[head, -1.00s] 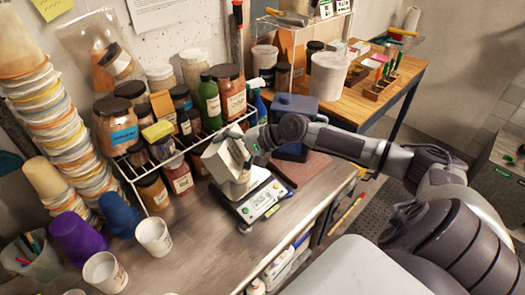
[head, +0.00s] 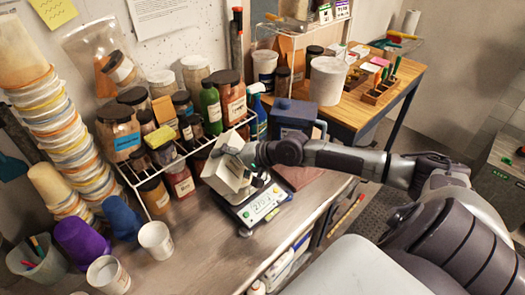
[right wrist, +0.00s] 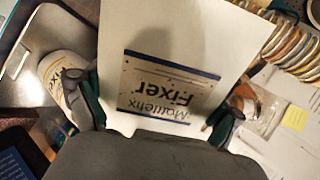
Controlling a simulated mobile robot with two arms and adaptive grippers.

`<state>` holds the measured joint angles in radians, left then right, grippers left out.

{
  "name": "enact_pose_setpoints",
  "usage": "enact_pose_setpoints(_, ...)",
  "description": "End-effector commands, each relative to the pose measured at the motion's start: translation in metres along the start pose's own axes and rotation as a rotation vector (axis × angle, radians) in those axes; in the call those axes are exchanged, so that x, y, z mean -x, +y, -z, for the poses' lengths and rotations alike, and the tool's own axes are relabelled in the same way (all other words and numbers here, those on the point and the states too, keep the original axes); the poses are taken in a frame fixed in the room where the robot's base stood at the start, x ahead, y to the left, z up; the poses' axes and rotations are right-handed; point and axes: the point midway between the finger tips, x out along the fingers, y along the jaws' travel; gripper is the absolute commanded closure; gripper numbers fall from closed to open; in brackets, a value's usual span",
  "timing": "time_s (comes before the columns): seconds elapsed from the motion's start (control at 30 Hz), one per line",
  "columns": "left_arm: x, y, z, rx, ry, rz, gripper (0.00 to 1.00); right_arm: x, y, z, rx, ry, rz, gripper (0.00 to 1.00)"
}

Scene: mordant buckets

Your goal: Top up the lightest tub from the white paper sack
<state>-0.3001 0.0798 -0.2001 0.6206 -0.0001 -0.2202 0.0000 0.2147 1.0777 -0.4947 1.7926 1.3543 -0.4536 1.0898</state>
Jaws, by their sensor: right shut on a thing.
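My right gripper (head: 248,158) is shut on the white paper sack (head: 224,176), holding it tilted at the digital scale (head: 262,207). In the right wrist view the sack (right wrist: 172,40) fills the middle between the fingers (right wrist: 157,118), its "Mottlefix Fixer" label upside down. A pale tub (right wrist: 66,78) stands on the scale's metal plate (right wrist: 28,62) beside the sack; in the head view the sack and gripper mostly hide it. The scale display is lit, but I cannot read it surely. Two white tubs (head: 155,238) (head: 107,275) stand on the bench at front left. My left gripper is not in view.
A wire rack (head: 160,180) of jars stands close behind the sack. Blue (head: 122,217) and purple (head: 82,243) upturned tubs and tall cup stacks (head: 62,125) fill the left. A blue jug-like container (head: 293,118) stands behind the scale.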

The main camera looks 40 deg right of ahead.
Motion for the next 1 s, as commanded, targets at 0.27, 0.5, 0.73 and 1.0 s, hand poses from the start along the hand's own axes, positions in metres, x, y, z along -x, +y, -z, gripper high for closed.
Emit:
enact_pose_setpoints(0.27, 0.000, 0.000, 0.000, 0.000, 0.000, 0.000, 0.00, 0.008, -0.014, -0.002, 0.089, 0.051, 0.004, 0.55)
enact_pose_setpoints(0.5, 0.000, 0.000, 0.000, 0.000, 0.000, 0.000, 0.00, 0.018, -0.030, -0.004, 0.210, 0.127, 0.003, 0.55)
enact_pose_setpoints(0.73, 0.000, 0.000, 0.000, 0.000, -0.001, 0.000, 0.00, 0.019, -0.032, -0.003, 0.220, 0.135, 0.002, 0.55)
enact_pose_setpoints(1.0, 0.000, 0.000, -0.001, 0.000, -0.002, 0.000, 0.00, 0.014, -0.040, -0.015, 0.337, 0.164, 0.006, 0.55)
